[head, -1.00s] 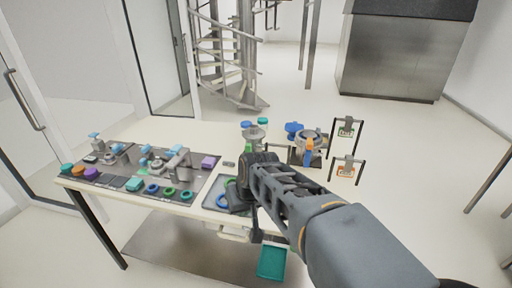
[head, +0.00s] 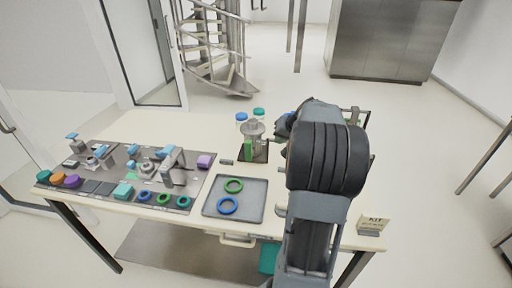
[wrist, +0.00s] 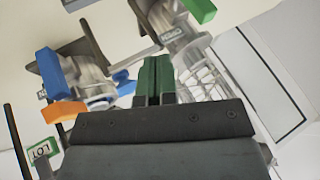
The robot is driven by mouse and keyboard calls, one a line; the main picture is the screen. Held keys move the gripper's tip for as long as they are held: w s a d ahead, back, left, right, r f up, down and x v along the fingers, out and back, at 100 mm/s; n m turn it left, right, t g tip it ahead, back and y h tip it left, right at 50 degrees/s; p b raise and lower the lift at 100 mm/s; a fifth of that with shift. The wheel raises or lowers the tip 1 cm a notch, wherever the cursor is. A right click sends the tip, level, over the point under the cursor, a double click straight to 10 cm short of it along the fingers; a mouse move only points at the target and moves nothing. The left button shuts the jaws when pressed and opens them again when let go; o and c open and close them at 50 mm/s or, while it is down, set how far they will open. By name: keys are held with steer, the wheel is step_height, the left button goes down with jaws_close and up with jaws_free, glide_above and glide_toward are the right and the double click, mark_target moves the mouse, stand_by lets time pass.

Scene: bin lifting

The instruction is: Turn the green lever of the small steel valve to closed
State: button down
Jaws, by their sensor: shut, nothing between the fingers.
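My gripper (wrist: 155,62) shows two green fingers side by side, shut and empty. The fingertips are apart from the lever, below and left of it in that view. In the head view my arm hides the gripper's fingers.
Another valve with a blue handle (wrist: 52,74) and orange part (wrist: 63,112) is left of my fingers in the wrist view. A grey tray (head: 258,205) holds a green ring (head: 233,185) and a blue ring (head: 227,205). A fixture board (head: 110,187) fills the left.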

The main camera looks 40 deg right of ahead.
mark_target(249, 149)
steer(key=w+a+f+p, duration=0.3)
steer(key=w+f, duration=0.5)
steer(key=shift+w+a, duration=0.35)
steer(key=shift+w, duration=0.05)
steer(key=shift+r, duration=0.1)
stand_by(0.4)
steer(key=shift+w+a+r+g+h+p, duration=0.15)
steer(key=shift+g+h+p, duration=0.15)
steer(key=shift+p, duration=0.3)
